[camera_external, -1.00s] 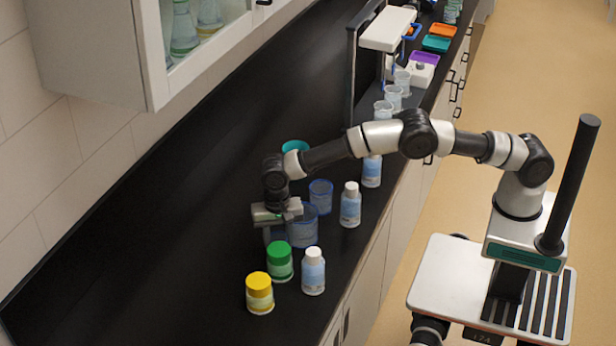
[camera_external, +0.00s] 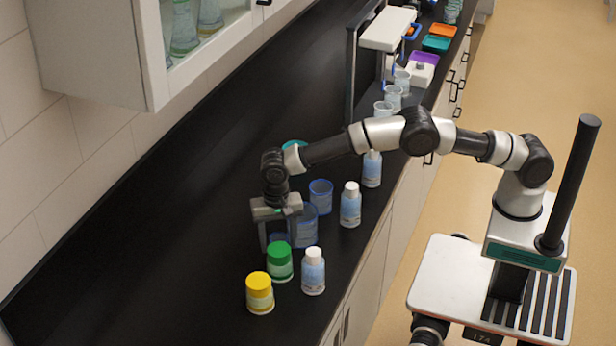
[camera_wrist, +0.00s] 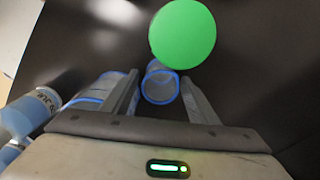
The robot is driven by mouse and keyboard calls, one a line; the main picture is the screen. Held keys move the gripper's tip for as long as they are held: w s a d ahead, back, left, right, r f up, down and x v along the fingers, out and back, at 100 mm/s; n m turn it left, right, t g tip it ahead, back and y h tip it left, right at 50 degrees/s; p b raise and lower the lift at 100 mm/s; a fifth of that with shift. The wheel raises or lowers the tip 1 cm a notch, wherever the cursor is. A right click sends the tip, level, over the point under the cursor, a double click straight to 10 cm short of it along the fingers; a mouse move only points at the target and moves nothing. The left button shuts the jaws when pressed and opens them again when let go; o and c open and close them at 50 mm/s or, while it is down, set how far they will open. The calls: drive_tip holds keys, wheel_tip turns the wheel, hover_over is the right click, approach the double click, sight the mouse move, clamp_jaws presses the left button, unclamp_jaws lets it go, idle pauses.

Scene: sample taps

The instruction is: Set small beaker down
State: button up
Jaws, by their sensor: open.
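The small beaker (camera_wrist: 160,87) is clear with a blue rim. In the wrist view it is between my open gripper's fingers (camera_wrist: 161,80), with gaps at its sides. In the external view my gripper (camera_external: 278,240) points down at the black counter, and the small beaker (camera_external: 279,239) shows only partly between the fingers, behind the green-lidded jar. Whether its base touches the counter is hard to tell.
A larger blue-rimmed beaker (camera_external: 305,226) stands close to the right finger, with another beaker (camera_external: 320,195) behind. The green-lidded jar (camera_external: 279,262), yellow-lidded jar (camera_external: 259,293) and white-capped bottle (camera_external: 313,272) stand in front. The counter left of my gripper is clear.

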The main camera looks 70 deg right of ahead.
wheel_tip(320, 180, up, 10)
drive_tip(key=s+d+r+n+t, duration=0.1)
drive_tip(key=s+d+r+n, duration=0.15)
drive_tip(key=d+r, duration=1)
drive_tip(key=s+d+r+n+t+y, duration=0.1)
drive_tip(key=s+d+r+n+t, duration=0.1)
drive_tip(key=s+d+r, duration=0.75)
drive_tip(key=s+d+f+n+t, duration=0.1)
drive_tip(key=s+d, duration=0.3)
drive_tip(key=s, duration=0.6)
drive_tip(key=s+d+f+n+t, duration=0.1)
drive_tip(key=s+d+n, duration=0.3)
drive_tip(key=s, duration=0.6)
drive_tip(key=shift+d+h, duration=0.3)
drive_tip(key=s+f, duration=0.1)
drive_tip(key=s+d+f+n, duration=0.1)
drive_tip(key=shift+s+f+t, duration=0.25)
drive_tip(key=shift+s+t, duration=0.05)
drive_tip(key=shift+c, duration=0.6)
drive_tip(key=shift+s+d+f, duration=0.1)
drive_tip(key=shift+s+f, duration=0.15)
drive_tip(key=shift+s, duration=0.2)
drive_tip(key=shift+c, duration=1.2)
drive_tip(key=shift+w, duration=0.15)
